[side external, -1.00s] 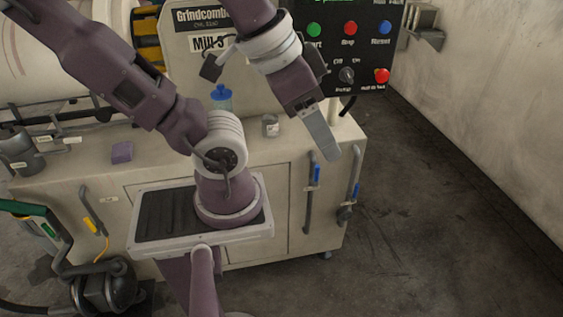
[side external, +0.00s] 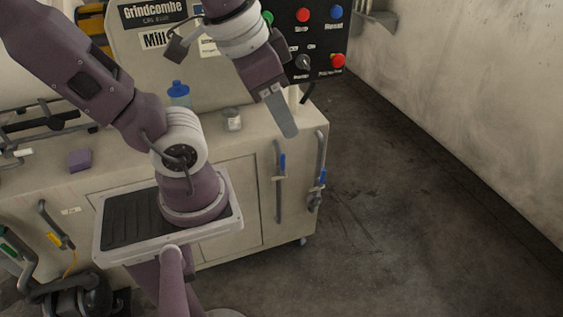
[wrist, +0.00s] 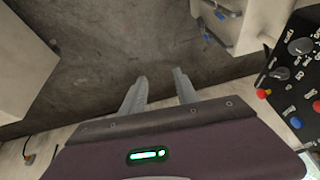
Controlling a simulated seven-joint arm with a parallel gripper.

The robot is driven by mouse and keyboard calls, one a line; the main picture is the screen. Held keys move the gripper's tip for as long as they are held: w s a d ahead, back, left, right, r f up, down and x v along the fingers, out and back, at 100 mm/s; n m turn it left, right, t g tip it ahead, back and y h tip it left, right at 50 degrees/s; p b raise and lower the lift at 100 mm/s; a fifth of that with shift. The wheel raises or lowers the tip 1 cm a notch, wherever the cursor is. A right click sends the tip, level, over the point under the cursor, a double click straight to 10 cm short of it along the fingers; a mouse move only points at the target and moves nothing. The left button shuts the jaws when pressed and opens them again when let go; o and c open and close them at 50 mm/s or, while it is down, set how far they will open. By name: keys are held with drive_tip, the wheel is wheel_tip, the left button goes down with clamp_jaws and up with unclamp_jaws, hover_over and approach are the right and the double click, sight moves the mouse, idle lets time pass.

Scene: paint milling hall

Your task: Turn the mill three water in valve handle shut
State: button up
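Two blue-handled valves are at the right end of the cabinet in the side view. One blue handle (side external: 281,160) is on the front pipe, the other blue handle (side external: 320,177) on the pipe at the corner. In the wrist view, two blue handles show at top right, one nearer (wrist: 209,38) and one farther (wrist: 226,12). I cannot read which is the mill three water in valve. My gripper (side external: 289,131) points down above the front pipe, apart from it. In the wrist view my gripper (wrist: 160,75) has its fingers apart with nothing between them.
The control panel (side external: 318,50) with coloured buttons is behind my gripper. A small grey cup (side external: 232,119), a blue-capped bottle (side external: 179,93) and a purple block (side external: 80,160) stand on the cabinet top. A yellow-handled valve (side external: 55,240) is at left. The floor at right is clear.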

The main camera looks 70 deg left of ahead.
drive_tip(key=w+a+f+m+g+y, duration=0.35)
drive_tip(key=w+a+f+g, duration=0.2)
drive_tip(key=w+a, duration=0.3)
drive_tip(key=m+g+y, duration=0.5)
drive_tip(key=m+y, duration=0.1)
drive_tip(key=y, duration=0.3)
hover_over(284, 160)
drive_tip(key=w+d, duration=0.4)
drive_tip(key=d, duration=0.3)
wheel_tip(284, 160, down, 19)
drive_tip(key=s+a+f+m+y, duration=0.1)
drive_tip(key=f+m, duration=0.1)
drive_tip(key=f, duration=0.2)
drive_tip(key=s+a+f+m+t+y, duration=0.1)
drive_tip(key=a+f+m+y, duration=0.1)
drive_tip(key=f, duration=0.3)
drive_tip(key=s+a+f+m+t+y, duration=0.1)
drive_tip(key=f+m, duration=0.1)
drive_tip(key=f, duration=0.3)
drive_tip(key=shift+s+a+t, duration=0.2)
drive_tip(key=shift+t, duration=0.05)
drive_tip(key=a, duration=0.3)
drive_tip(key=s+a, duration=0.1)
drive_tip(key=a, duration=0.2)
drive_tip(key=shift+s+a, duration=0.15)
drive_tip(key=shift+a, duration=0.05)
drive_tip(key=shift+c, duration=0.3)
clamp_jaws()
